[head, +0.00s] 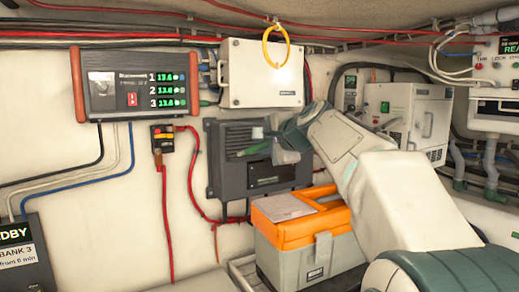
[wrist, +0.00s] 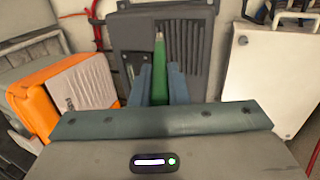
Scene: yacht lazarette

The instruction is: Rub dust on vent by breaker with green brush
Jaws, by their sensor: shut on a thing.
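My gripper (head: 280,147) is shut on the green brush and holds it in front of the dark grey louvred box. The green brush (wrist: 150,75) shows between the two fingers in the wrist view, its narrow pale end pointing away from my gripper. In the head view the green brush (head: 254,149) points left across the box front. The dark vent (head: 238,137) is the slatted face of this box; its slats also show in the wrist view (wrist: 195,45). I cannot tell whether the brush touches it. No dust is clearly discernible. A small red-and-yellow switch, perhaps the breaker (head: 163,138), is left of the box.
An orange-lidded grey toolbox (head: 285,262) stands below my arm. A white box (head: 261,72) with a yellow ring is above the vent. Red cables (head: 190,170) hang left of it. A display panel (head: 140,80) is upper left. A white unit (head: 410,115) stands right.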

